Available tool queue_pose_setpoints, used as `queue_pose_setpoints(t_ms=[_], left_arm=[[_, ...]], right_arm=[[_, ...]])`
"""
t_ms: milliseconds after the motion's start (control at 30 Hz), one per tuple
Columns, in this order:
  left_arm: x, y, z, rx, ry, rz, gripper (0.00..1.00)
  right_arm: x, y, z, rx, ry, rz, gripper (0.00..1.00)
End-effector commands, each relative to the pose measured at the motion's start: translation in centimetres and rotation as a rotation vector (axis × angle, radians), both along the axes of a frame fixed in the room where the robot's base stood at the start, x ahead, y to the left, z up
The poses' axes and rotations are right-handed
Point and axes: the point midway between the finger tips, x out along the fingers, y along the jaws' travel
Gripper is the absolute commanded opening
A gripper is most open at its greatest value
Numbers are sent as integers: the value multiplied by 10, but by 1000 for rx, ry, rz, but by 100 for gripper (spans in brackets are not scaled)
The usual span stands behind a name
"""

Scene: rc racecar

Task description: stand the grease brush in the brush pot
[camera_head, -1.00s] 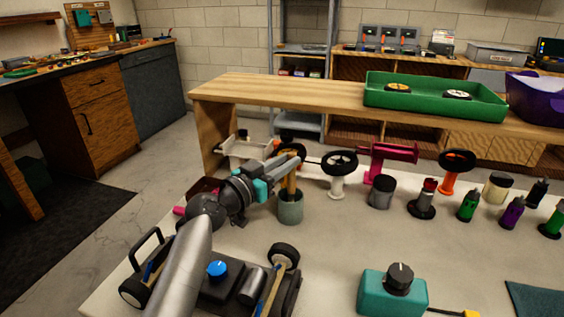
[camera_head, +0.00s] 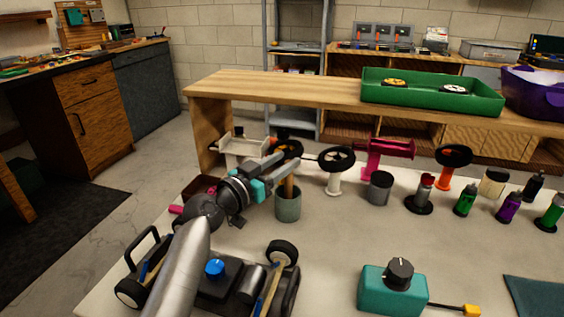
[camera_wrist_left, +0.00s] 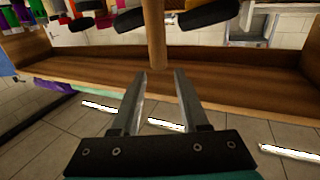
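The grease brush's wooden handle (camera_head: 289,187) stands roughly upright in the grey-green brush pot (camera_head: 288,207) on the near table. Its bristle end is hidden inside the pot. My left gripper (camera_head: 279,163) is at the upper part of the handle, level with it and just to the left. In the left wrist view the two fingers (camera_wrist_left: 160,76) are apart, with nothing clasped between them. The handle (camera_wrist_left: 156,35) shows just beyond the fingertips, its end between their lines and clear of both. My right gripper is not in view.
An RC car chassis (camera_head: 218,284) lies below my left arm. A dark grey can (camera_head: 380,188) and several bottles stand right. A teal box (camera_head: 392,290) is in front; mid-table is clear.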

Motion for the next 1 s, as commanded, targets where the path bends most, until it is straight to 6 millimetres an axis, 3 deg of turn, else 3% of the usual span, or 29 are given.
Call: queue_pose_setpoints(t_ms=[100,533,1000], left_arm=[[0,0,0,0,0,0,58],[-8,8,0,1,2,1,58],[-76,62,-1,6,1,1,58]], right_arm=[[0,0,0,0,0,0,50],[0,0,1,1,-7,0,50],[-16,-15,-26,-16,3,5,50]])
